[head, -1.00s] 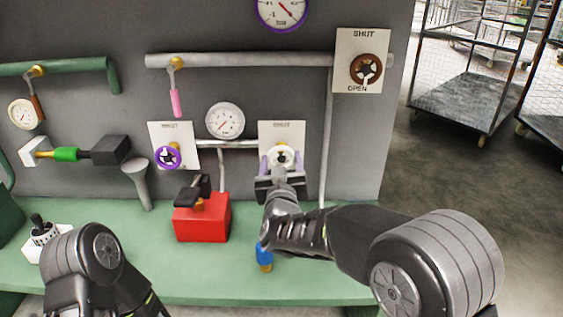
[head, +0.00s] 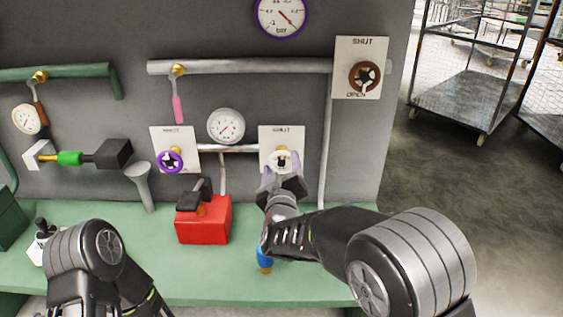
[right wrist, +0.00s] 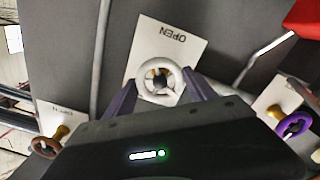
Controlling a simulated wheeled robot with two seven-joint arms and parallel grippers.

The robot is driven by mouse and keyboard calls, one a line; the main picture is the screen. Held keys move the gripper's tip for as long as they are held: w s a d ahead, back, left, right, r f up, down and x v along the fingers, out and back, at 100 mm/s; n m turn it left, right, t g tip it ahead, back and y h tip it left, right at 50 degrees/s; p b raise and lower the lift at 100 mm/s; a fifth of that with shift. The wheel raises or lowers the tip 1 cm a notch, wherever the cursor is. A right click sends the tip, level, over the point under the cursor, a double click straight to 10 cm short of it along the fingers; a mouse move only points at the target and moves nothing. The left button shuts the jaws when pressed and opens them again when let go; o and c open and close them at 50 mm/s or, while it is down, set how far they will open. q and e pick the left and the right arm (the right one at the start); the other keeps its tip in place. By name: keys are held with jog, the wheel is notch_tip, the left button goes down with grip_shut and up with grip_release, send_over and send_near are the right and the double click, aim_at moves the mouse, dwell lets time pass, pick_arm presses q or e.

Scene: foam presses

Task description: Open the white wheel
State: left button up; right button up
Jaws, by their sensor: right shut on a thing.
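The white wheel (head: 281,156) sits on a pale plate (head: 296,134) on the grey panel, right of the round gauge. In the right wrist view, the wheel's white rim (right wrist: 160,62) stands between my two purple fingers, and OPEN reads upside down on its plate (right wrist: 178,40). My right gripper (head: 281,169) is shut on the white wheel, turned at a slant; its fingers also show in the right wrist view (right wrist: 159,80). The gripper hides the plate's lower part in the head view. My left gripper is not in view; only left arm links show at lower left.
A purple wheel (head: 170,160) is to the left, and a brown wheel (head: 365,77) is at the upper right. A red box (head: 203,222) and a blue object (head: 264,259) are on the green bench (head: 320,285). A grey pipe (head: 326,150) runs close on the right.

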jog(key=shift+n+p, duration=1.05)
jog(key=shift+n, duration=1.25)
jog(key=o, duration=1.4)
jog(key=shift+s, duration=0.1)
jog(key=s+b, duration=0.1)
jog(key=s, duration=0.6)
jog(key=shift+s+b, duration=0.3)
jog(key=shift+b, duration=0.1)
jog(key=shift+f, duration=0.1)
